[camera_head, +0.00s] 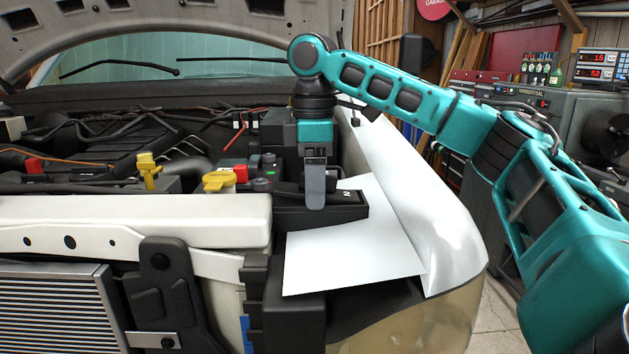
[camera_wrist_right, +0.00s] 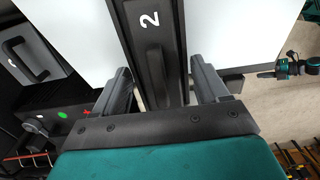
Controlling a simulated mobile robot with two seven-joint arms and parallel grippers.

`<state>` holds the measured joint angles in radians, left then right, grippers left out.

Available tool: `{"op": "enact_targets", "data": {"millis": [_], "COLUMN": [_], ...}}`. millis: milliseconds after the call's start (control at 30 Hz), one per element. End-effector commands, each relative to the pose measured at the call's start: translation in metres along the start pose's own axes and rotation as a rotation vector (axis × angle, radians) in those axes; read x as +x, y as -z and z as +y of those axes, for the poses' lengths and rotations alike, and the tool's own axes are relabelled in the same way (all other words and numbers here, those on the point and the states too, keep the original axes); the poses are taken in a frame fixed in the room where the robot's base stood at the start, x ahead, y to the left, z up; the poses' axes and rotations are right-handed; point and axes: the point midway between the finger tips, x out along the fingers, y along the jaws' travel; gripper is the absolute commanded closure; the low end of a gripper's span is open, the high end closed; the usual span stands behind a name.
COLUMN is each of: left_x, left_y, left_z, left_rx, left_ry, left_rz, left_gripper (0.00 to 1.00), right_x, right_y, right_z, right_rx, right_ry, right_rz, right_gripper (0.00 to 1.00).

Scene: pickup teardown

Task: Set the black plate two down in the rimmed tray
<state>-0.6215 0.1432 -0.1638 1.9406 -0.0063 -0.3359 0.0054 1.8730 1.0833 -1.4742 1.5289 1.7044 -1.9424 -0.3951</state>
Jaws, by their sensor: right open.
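The black plate two (camera_head: 347,205) is a long dark piece with a white 2 and a raised grip. It lies over the truck's fender side, beside the white sheet; I cannot tell what bears it. In the right wrist view the plate (camera_wrist_right: 152,45) runs between the fingers. My right gripper (camera_head: 315,203) is down at the plate, open, with one finger on each side of the grip. In the wrist view its fingers (camera_wrist_right: 160,75) stand apart from the grip. I cannot make out the rimmed tray. My left gripper is out of view.
The open engine bay (camera_head: 100,150) with hoses and yellow caps (camera_head: 220,181) lies left. A white sheet (camera_head: 350,250) covers the fender. The raised hood (camera_head: 180,25) hangs above. A grey workbench (camera_head: 480,180) stands behind my right arm.

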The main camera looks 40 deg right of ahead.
Motion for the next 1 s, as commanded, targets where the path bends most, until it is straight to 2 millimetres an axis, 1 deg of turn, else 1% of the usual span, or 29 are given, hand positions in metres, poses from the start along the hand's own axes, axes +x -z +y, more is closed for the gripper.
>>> {"op": "enact_targets", "data": {"millis": [300,433,600,1000], "left_x": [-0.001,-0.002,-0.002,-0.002], "left_y": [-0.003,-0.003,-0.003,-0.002], "left_z": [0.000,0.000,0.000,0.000], "left_rx": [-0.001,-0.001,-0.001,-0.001], "left_ry": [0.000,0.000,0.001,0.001], "left_rz": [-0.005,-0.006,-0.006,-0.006], "left_gripper": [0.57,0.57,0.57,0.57], "right_x": [-0.001,-0.008,-0.032,-0.082], "right_y": [0.000,0.000,0.000,0.000], "right_z": [0.001,0.001,0.001,0.001], "right_rx": [0.002,0.003,0.002,0.004], "right_ry": [-0.001,-0.002,-0.004,-0.007], "right_rz": [0.002,0.003,0.004,0.005], "right_gripper": [0.24,0.24,0.24,0.24]}}
